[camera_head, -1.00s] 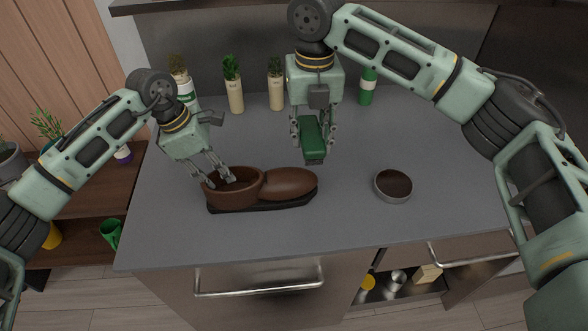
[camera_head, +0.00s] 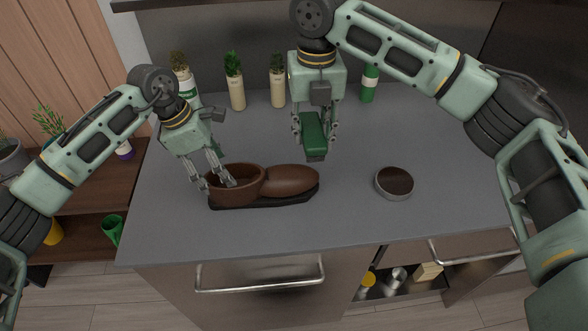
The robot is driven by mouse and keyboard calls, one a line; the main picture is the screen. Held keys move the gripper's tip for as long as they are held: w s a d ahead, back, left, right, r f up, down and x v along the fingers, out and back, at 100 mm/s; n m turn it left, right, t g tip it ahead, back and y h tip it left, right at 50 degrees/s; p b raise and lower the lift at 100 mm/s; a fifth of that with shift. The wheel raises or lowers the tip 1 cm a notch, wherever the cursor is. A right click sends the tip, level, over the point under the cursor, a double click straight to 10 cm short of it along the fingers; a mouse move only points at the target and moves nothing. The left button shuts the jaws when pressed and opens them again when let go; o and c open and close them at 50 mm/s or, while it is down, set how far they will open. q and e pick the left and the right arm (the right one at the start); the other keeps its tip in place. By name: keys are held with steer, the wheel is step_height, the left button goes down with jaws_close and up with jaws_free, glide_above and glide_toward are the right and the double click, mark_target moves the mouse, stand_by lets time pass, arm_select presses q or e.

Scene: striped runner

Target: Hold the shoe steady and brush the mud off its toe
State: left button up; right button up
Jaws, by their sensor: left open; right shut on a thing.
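A brown shoe (camera_head: 290,181) with a dark sole lies on the grey counter, its open heel part to the left and its rounded toe to the right. I cannot make out mud on the toe. My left gripper (camera_head: 217,184) is open at the heel end, one finger over the shoe's opening and the other by its left outer side. My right gripper (camera_head: 316,135) is shut on a green brush (camera_head: 314,137) and holds it above the counter, behind the toe and apart from it. The brush's bristles are hard to see.
A round tin (camera_head: 394,182) with dark contents stands right of the shoe. Potted plants (camera_head: 235,82) and a green bottle (camera_head: 369,83) line the back of the counter. An open drawer (camera_head: 405,284) shows below the front edge. The counter between shoe and tin is clear.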

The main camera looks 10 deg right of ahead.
arm_select(q)
steer(key=shift+r+p, duration=1.75)
steer(key=shift+r, duration=2.25)
arm_select(e)
steer(key=shift+r, duration=1.8)
arm_select(q)
steer(key=shift+s+f, duration=0.1)
arm_select(e)
steer(key=shift+s+f, duration=0.1)
